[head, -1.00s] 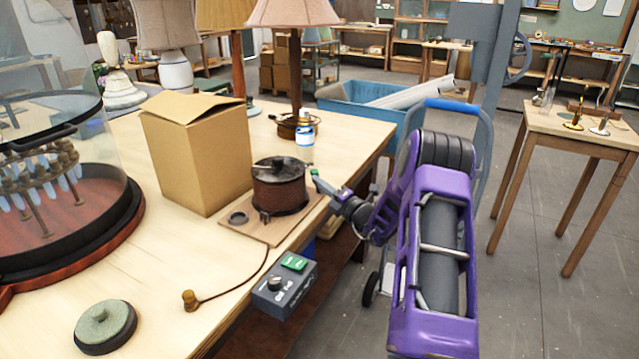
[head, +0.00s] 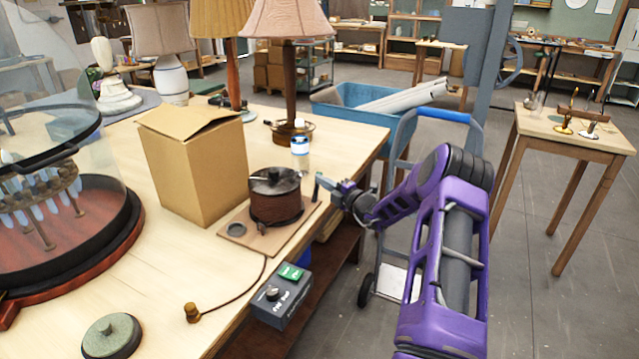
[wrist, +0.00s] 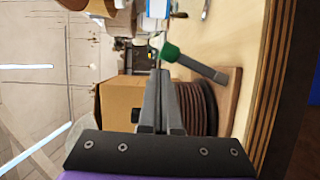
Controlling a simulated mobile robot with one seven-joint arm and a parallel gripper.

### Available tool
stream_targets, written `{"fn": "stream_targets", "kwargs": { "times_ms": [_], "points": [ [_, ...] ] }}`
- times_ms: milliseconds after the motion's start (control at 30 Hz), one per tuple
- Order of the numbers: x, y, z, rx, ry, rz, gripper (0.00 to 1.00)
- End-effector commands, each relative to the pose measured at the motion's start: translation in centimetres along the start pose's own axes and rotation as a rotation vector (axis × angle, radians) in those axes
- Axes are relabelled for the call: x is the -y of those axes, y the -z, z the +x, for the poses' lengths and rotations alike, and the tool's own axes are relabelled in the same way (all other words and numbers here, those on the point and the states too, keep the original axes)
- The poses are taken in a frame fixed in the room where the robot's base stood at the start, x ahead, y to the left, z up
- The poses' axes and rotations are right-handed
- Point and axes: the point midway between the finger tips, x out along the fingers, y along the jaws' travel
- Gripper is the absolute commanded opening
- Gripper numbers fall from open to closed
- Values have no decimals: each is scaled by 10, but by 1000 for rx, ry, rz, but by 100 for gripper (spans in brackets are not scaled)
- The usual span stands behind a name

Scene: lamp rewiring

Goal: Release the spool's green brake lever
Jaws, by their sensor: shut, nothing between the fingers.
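The spool (head: 276,207), wound with dark brown cord, stands on a thin wooden board (head: 240,238) at the bench's edge. In the wrist view the spool (wrist: 197,108) is partly hidden behind my fingers. The brake lever (wrist: 200,67) shows there as a grey bar with a green knob (wrist: 170,52), just past my fingertips; a gap or contact cannot be told. In the head view no green knob stands out by the spool.
A cardboard box (head: 195,170) stands close behind the spool. A grey control box (head: 281,298) with a green button is at the bench's front edge. A small bottle (head: 300,155) and lamps stand farther back. A hand truck (head: 370,290) is beside the bench.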

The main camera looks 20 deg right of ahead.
Motion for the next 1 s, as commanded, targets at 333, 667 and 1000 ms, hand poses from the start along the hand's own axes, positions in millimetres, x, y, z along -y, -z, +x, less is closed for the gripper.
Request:
{"fn": "stream_targets", "kwargs": {
  "times_ms": [333,667,1000],
  "points": [
    [-1,-11,5,1,-1,0,0],
    [-1,-14,6,2,-1,-2,0],
    [-3,-14,5,4,-2,-3,0]
  ]
}}
